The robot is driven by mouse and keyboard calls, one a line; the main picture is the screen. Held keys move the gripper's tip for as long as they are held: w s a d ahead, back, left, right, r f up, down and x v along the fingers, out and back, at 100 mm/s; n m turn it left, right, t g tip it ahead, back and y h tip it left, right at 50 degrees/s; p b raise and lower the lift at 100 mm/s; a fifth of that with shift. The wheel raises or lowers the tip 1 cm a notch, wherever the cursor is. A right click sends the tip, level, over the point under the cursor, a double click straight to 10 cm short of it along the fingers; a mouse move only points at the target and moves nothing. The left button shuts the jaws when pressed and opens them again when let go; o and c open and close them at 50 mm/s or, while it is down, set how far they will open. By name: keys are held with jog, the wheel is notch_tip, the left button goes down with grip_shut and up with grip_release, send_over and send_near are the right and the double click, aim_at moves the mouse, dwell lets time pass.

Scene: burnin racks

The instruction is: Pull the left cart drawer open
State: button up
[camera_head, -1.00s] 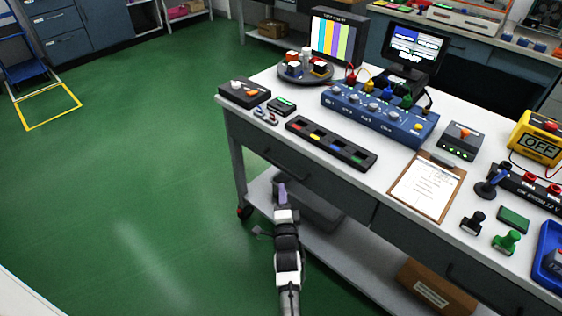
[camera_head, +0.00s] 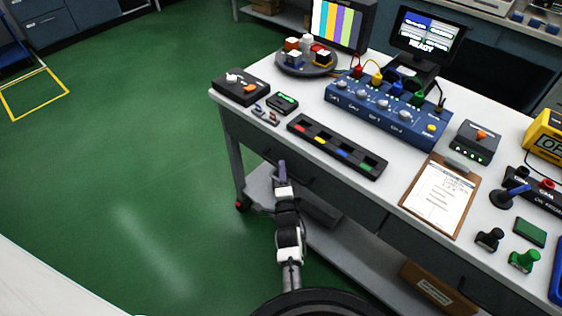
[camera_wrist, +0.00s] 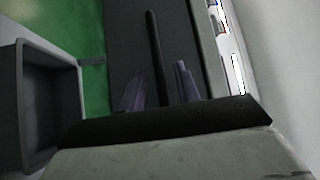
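The left cart drawer (camera_head: 248,137) is a dark grey front under the left part of the white cart top, and it looks closed. Its black bar handle (camera_wrist: 154,45) shows in the wrist view, running along the dark front (camera_wrist: 125,35). My gripper (camera_head: 283,164) is at this drawer front in the head view. In the wrist view my gripper (camera_wrist: 160,82) is open, with one purple-grey finger on each side of the bar. I see a gap on both sides, and I cannot tell exactly how deep the bar sits between the fingers.
The cart top (camera_head: 390,178) holds a turntable (camera_head: 308,62), a blue control box (camera_head: 388,110), a fuse strip (camera_head: 337,146) and a clipboard (camera_head: 440,197). A grey bin (camera_wrist: 50,112) is close on the left in the wrist view. Green floor (camera_head: 130,160) is free left of the cart.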

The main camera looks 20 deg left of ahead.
jog(key=shift+w+a+r, duration=0.1)
jog(key=shift+w+a, duration=0.1)
jog(key=shift+w, duration=0.25)
grip_shut()
